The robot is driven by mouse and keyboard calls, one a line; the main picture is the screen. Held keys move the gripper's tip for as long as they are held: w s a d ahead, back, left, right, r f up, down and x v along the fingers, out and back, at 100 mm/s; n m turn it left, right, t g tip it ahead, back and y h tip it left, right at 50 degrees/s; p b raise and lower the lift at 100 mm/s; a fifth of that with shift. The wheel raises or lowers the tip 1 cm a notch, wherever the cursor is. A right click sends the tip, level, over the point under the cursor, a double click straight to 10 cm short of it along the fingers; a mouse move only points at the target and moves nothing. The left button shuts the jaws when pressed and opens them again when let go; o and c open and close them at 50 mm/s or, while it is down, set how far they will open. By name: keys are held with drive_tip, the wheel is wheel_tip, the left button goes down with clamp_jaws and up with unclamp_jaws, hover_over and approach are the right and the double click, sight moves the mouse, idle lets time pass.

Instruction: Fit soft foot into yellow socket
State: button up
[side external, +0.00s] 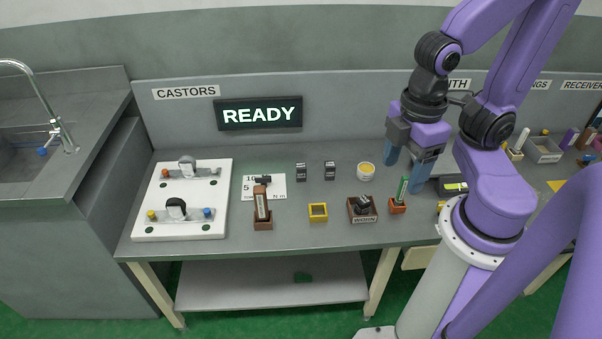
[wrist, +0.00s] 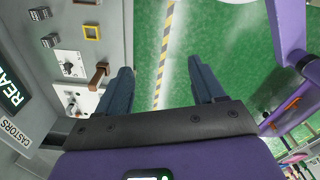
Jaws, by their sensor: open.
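A yellow square frame with a dark opening (side external: 318,212) sits near the front of the bench in the side view. It also shows in the wrist view (wrist: 92,32). Two small dark ribbed blocks (side external: 300,172) (side external: 330,171) stand behind it. I cannot tell which piece is the soft foot.
A READY screen (side external: 259,113) hangs behind. Between the yellow frame and the dark blocks the bench is clear.

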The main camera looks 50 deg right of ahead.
drive_tip(key=shift+w, duration=0.1)
drive_tip(key=w+a+f+m, duration=0.1)
drive_tip(key=w+f, duration=0.2)
drive_tip(key=w, duration=1)
drive_tip(key=w+f+m, duration=0.1)
drive_tip(key=w+f, duration=0.1)
drive_tip(key=w, duration=1.1)
drive_tip(key=m, duration=0.2)
hover_over(301, 165)
wheel_tip(301, 165, down, 15)
drive_tip(key=f, duration=1)
drive_tip(key=shift+s+d+f, duration=0.1)
drive_tip(key=shift+s+f, duration=0.1)
drive_tip(key=shift+f, duration=0.05)
drive_tip(key=shift+w+f, duration=0.2)
drive_tip(key=shift+f, duration=3.05)
